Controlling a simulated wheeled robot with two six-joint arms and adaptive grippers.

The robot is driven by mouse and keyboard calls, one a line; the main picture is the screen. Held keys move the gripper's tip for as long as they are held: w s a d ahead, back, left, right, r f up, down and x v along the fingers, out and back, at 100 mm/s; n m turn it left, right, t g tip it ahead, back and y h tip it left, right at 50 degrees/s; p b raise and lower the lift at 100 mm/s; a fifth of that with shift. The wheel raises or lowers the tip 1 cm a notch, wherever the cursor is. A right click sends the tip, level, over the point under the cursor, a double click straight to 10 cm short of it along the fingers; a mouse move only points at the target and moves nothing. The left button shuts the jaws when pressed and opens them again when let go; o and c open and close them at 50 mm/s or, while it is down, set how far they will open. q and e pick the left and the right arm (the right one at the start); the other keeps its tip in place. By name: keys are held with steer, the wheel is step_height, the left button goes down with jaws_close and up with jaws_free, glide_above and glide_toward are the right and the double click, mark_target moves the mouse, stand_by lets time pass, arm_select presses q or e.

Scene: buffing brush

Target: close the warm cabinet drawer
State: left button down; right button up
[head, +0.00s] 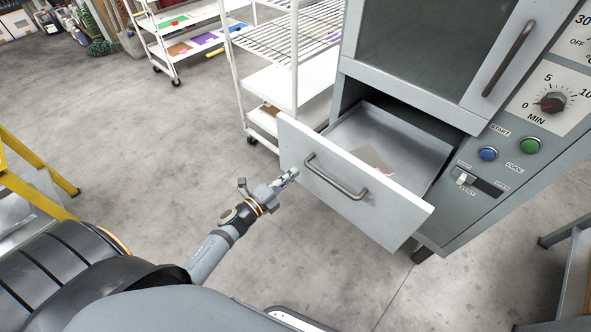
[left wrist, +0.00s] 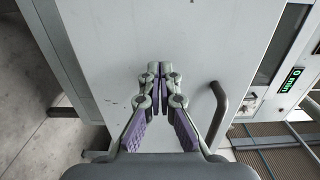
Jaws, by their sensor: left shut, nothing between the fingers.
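The warm cabinet drawer (head: 345,200) is pulled out of the lower part of the grey cabinet (head: 460,110). Its white front has a curved grey handle (head: 335,178), and a flat tan piece (head: 374,158) lies inside. My left gripper (head: 290,177) is shut and empty, close to the left part of the drawer front. In the left wrist view, its fingertips (left wrist: 158,72) point at the white panel beside the handle (left wrist: 216,115). I cannot tell whether they touch it. My right gripper is not in view.
White wire shelving (head: 280,75) stands behind the drawer to the left. The cabinet's control panel with a blue button (head: 488,154) and a green button (head: 530,145) is right of the drawer. A yellow frame (head: 40,165) stands at far left. The floor before the drawer is clear.

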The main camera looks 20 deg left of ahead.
arm_select(q)
steer(key=shift+x, duration=1.05)
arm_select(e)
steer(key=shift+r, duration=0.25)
arm_select(q)
steer(key=shift+w, duration=0.1)
